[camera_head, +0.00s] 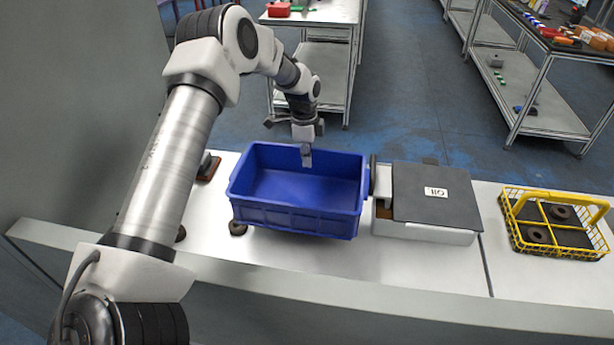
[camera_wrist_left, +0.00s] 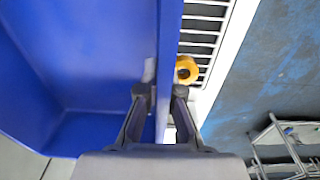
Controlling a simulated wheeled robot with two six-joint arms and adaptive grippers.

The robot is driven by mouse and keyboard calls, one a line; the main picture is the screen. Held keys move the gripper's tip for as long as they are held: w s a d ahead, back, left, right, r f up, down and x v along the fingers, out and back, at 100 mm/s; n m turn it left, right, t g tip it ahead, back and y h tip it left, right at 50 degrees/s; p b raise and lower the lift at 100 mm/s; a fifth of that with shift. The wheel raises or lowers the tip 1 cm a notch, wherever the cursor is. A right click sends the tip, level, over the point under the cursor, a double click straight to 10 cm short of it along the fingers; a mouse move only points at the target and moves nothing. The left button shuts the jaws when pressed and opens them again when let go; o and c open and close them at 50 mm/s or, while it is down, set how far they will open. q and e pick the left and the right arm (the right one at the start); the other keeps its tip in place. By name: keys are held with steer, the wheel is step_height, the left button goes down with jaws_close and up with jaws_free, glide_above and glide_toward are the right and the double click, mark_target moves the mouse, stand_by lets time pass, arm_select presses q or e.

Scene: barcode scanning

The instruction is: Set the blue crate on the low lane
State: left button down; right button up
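The blue crate (camera_head: 300,218) is an empty open box in the middle of the white counter in the head view. I cannot tell whether its base touches the counter. My left gripper (camera_head: 306,155) reaches down over its far rim. In the left wrist view the two fingers (camera_wrist_left: 163,92) straddle the crate's wall (camera_wrist_left: 168,50), one inside and one outside, and look closed on it. The crate's inside (camera_wrist_left: 80,60) fills the left of that view. My right gripper is not in view. I cannot make out which surface is the low lane.
A grey-lidded box marked OIL (camera_head: 435,193) stands close to the crate's right. A yellow wire basket (camera_head: 553,247) with dark rings is farther right. Small dark round pieces (camera_head: 238,228) lie by the crate's left. The wrist view shows a white grating (camera_wrist_left: 205,30) and a yellow ring (camera_wrist_left: 187,70).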

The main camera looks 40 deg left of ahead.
mark_target(304, 175)
arm_select(q)
steer(key=f+b, duration=0.2)
steer(key=f, duration=0.1)
steer(key=shift+s+a+f, duration=0.1)
steer(key=shift+s+a, duration=0.05)
steer(key=shift+a, duration=0.05)
steer(key=shift+s+a+f, duration=0.2)
steer(key=shift+s, duration=0.05)
steer(key=shift+s+r, duration=0.1)
steer(key=shift+r, duration=0.1)
steer(key=shift+w+d+f, duration=0.1)
steer(key=shift+w, duration=0.1)
steer(key=c, duration=1.7)
jaws_free()
steer(key=shift+d+f, duration=0.1)
steer(key=o, duration=0.4)
steer(key=shift+s, duration=0.1)
